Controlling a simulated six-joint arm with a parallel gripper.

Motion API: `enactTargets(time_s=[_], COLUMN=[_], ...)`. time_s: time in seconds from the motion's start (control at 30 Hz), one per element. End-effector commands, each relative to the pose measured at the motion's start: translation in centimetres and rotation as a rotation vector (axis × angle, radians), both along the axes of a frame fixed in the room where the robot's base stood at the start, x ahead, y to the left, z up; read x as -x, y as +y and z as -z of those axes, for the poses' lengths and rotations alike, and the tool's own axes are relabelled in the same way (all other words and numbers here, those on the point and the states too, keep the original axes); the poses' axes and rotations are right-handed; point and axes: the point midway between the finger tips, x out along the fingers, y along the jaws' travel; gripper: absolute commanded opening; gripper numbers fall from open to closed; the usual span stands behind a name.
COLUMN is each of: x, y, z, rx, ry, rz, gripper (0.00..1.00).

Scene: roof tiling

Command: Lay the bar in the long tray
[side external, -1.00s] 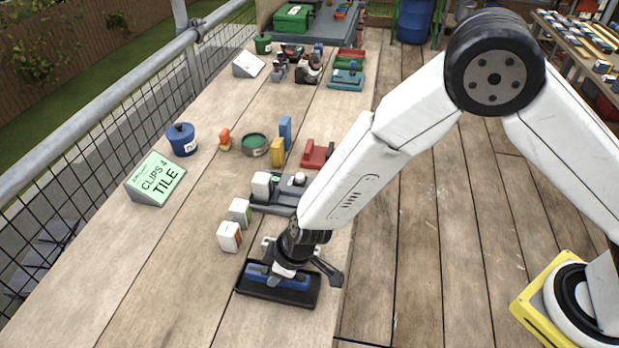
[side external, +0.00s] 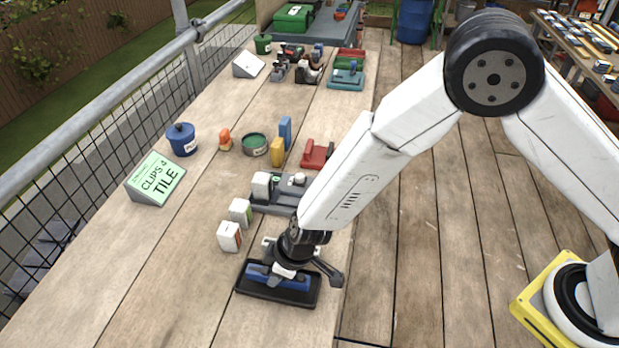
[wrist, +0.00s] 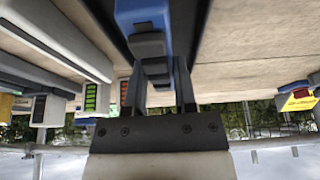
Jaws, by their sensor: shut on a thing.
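The blue bar (side external: 260,272) lies lengthwise within the outline of the long black tray (side external: 277,296) at the front of the bench. My gripper (side external: 280,275) points down over the tray, with its jaws shut on the bar near its middle. In the wrist view the blue bar (wrist: 145,12) runs between the fingers (wrist: 158,85), and the dark tray (wrist: 198,25) shows beside it. The bar looks level and low in the tray. I cannot tell whether it touches the tray floor.
Two small white boxes (side external: 229,236) stand behind the tray. A grey fixture (side external: 270,198) with white blocks is farther back. Several blocks, a blue pot (side external: 181,139) and a green sign (side external: 156,178) stand beyond. The bench left of the tray is clear.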

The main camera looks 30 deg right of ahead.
Motion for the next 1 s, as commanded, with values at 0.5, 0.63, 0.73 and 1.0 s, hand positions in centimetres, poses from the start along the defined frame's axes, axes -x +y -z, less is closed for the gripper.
enactTargets(time_s=[0.5,0.63,0.73,1.0], x=[-0.03,-0.02,-0.03,-0.03], y=[0.03,0.02,0.02,0.02], z=[0.52,0.70,0.79,0.80], rx=[0.000,0.000,0.000,0.000], ry=[0.000,0.000,0.000,0.000], rz=[0.001,0.001,0.001,0.000], gripper=[0.00,0.00,0.00,0.00])
